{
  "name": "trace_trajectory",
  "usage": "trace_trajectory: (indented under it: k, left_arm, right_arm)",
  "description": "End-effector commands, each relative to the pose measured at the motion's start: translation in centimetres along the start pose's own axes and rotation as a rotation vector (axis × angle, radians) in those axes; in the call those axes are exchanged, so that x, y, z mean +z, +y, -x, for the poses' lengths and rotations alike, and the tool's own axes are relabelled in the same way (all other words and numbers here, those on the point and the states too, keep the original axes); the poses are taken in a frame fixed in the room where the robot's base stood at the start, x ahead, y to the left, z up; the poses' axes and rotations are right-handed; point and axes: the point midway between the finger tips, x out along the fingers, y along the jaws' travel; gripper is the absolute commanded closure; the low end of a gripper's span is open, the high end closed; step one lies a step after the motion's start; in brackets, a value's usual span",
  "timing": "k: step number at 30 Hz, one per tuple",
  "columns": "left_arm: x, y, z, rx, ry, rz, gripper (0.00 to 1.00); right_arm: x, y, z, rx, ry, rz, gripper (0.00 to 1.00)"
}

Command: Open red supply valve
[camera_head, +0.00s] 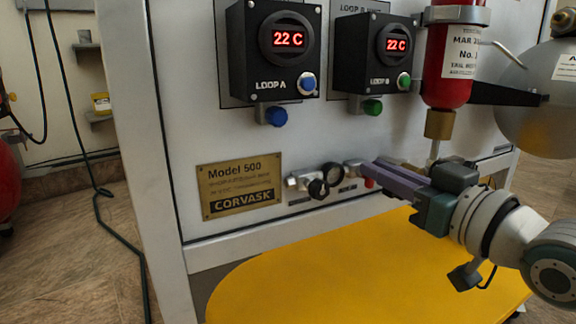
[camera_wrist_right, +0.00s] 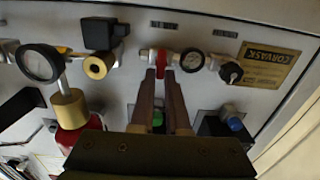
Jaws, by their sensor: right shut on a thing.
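The red supply valve (camera_head: 369,182) is a small red handle on the low pipe fitting of the white panel. In the right wrist view the red handle (camera_wrist_right: 161,62) sits at the tips of my right gripper. My right gripper (camera_head: 376,170) reaches in from the right with its long fingers close together, shut on the red handle. The fingers hide part of the handle, so its exact angle is hard to tell. My left gripper is in neither view.
A small gauge (camera_head: 332,173) and a black knob (camera_head: 318,189) sit just left of the valve. A red cylinder (camera_head: 447,70) hangs above right, near a grey tank (camera_head: 540,105). A yellow surface (camera_head: 370,270) lies below. Two displays (camera_head: 287,40) are above.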

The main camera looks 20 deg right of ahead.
Motion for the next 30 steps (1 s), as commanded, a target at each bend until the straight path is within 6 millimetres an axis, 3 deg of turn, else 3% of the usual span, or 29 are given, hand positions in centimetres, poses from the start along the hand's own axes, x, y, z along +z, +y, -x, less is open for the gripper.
trace_trajectory:
  k: [11, 30]
  left_arm:
    - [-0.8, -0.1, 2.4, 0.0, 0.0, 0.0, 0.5]
    - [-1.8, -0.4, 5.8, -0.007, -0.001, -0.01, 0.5]
  right_arm:
    - [-0.3, -0.3, 0.0, 0.0, -0.004, 0.194, 1.0]
    - [0.3, -1.1, 0.0, 0.0, -0.002, 0.797, 1.0]
